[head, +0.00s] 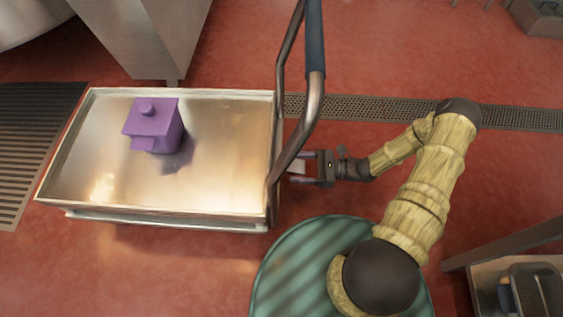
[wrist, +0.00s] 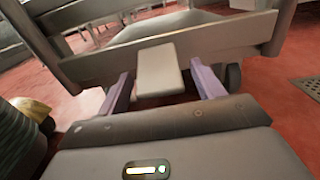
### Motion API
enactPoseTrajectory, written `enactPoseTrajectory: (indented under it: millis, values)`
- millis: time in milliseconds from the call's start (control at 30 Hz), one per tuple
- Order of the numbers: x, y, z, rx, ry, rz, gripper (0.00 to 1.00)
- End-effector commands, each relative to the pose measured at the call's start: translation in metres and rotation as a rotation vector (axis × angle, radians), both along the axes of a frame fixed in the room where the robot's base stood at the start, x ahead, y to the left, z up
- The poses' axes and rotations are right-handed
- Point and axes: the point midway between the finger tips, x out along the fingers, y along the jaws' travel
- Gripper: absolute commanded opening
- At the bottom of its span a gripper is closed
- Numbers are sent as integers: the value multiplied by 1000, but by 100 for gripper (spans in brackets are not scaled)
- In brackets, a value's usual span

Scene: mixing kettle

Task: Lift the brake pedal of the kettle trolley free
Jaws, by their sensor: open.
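The kettle trolley (head: 225,112) is a flat metal tray on a frame, with a tall tube handle (head: 315,95) with a blue grip at its right end. My gripper (head: 300,166) is at that right end, beside the foot of the handle, pointing left. In the wrist view, a pale grey flat pedal (wrist: 158,70) sticks out from the trolley's end bar (wrist: 215,38). My two purple fingers (wrist: 160,90) are open, one on each side of the pedal, with a gap on both sides. In the head view the handle tube partly hides this spot.
A purple block-shaped object (head: 153,125) with a knob stands on the trolley tray. Floor drains (head: 375,108) run behind and at the left. A metal stand with a dark bin (head: 535,288) is at the lower right.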

Motion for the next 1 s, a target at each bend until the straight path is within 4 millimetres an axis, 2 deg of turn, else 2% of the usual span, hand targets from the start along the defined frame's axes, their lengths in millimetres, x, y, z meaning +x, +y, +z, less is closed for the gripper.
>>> enactPoseTrajectory:
  millis: [500, 533, 733, 767, 1000]
  values:
    - [0, 4, 1, 1, 0, 3, 67]
    - [0, 4, 1, 1, 0, 3, 65]
    - [0, 3, 1, 1, 0, 2, 26]
    - [0, 3, 1, 1, 0, 2, 23]
    - [0, 3, 13, -67, 3, 2, 24]
